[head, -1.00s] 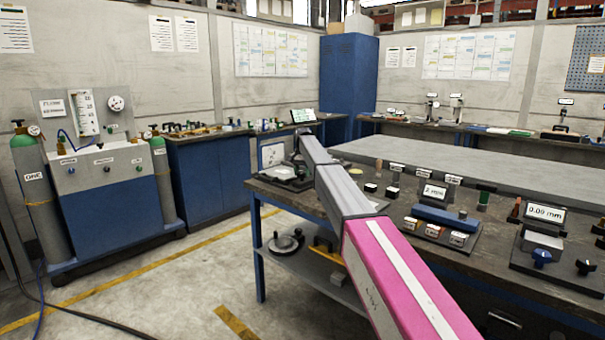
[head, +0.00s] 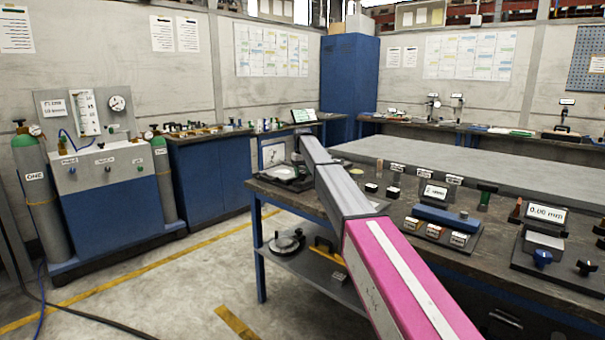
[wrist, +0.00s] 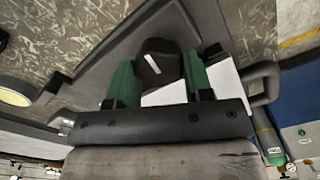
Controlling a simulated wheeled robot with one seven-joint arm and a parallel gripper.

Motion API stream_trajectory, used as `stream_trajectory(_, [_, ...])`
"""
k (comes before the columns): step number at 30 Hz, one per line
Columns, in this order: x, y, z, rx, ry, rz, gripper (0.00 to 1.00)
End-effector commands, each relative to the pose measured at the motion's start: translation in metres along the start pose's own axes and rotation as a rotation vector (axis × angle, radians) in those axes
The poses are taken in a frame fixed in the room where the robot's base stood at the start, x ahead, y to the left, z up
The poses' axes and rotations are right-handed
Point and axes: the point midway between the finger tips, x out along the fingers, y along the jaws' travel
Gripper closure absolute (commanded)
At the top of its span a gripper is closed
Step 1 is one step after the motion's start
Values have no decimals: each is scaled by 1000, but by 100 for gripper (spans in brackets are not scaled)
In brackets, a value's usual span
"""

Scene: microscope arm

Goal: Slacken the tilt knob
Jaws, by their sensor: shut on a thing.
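In the wrist view, a black knob (wrist: 158,65) with a white mark on its face sits between the two green fingers of my gripper (wrist: 160,76). The fingers are shut on its sides. A dark grey stand part and a white surface lie around and beneath the knob. In the head view, my arm reaches over the near left corner of the bench, and its far end covers the knob and most of the fixture there.
The workbench (head: 400,222) holds a blue bar device (head: 446,217), a display reading 0.00 mm (head: 546,214) and several small blocks right of my arm. A black bar handle (wrist: 262,82) stands close right of the gripper in the wrist view. The floor at left is open.

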Motion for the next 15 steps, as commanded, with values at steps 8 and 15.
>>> stream_trajectory(8, [0, 0, 0, -35, 0, 0, 77])
stream_trajectory(15, [0, 0, 0, -35, 0, 0, 77])
